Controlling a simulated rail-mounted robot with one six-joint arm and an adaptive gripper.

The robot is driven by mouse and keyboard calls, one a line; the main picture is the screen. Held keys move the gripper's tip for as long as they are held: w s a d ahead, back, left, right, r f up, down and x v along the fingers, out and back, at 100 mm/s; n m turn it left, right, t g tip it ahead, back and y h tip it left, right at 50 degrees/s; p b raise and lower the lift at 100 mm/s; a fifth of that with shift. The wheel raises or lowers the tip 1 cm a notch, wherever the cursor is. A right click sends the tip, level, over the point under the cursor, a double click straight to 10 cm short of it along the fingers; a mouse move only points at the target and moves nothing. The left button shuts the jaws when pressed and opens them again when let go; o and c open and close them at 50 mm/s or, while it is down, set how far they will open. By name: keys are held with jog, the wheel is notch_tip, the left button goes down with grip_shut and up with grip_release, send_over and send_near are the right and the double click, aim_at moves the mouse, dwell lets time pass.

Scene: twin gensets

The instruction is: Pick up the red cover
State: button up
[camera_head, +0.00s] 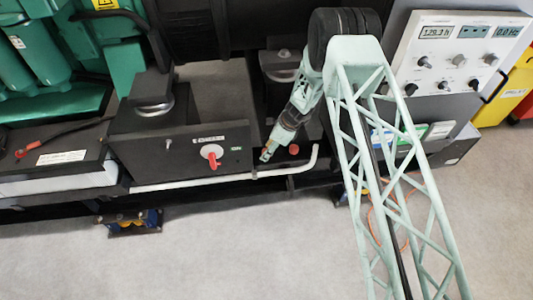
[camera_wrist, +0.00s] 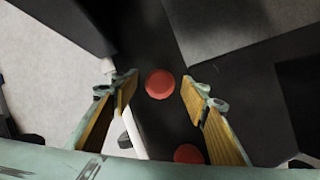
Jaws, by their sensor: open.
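In the wrist view a round red disc (camera_wrist: 159,83), likely the red cover, shows between the fingertips on a dark surface. A second red disc (camera_wrist: 188,154) sits lower in that view, partly cut off by my gripper's body. My gripper (camera_wrist: 160,90) is open and empty, with one finger on each side of the first disc. How far the tips are from it I cannot tell. In the head view my gripper (camera_head: 266,155) points down beside a small red round thing (camera_head: 293,149) on the dark base. I cannot tell which disc this is.
A dark box with a red rotary switch (camera_head: 212,157) stands left of my gripper. A white pipe (camera_head: 230,177) runs along the front edge. A control panel with dials (camera_head: 460,60) is at the right. The grey floor (camera_head: 240,250) in front is mostly clear.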

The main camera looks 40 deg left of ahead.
aim_at(265, 149)
dwell(0.4)
jog(key=c, duration=0.8)
jog(key=shift+c, duration=0.2)
jog(key=shift+r, duration=0.1)
jog(key=shift+r+p, duration=0.55)
jog(key=shift+r, duration=1.2)
jog(key=s+d+r, duration=0.1)
jog(key=s+d, duration=0.7)
jog(key=s, duration=0.5)
jog(key=shift+s+r+b, duration=0.15)
jog(key=shift+s+b, duration=0.2)
jog(key=shift+d, duration=0.15)
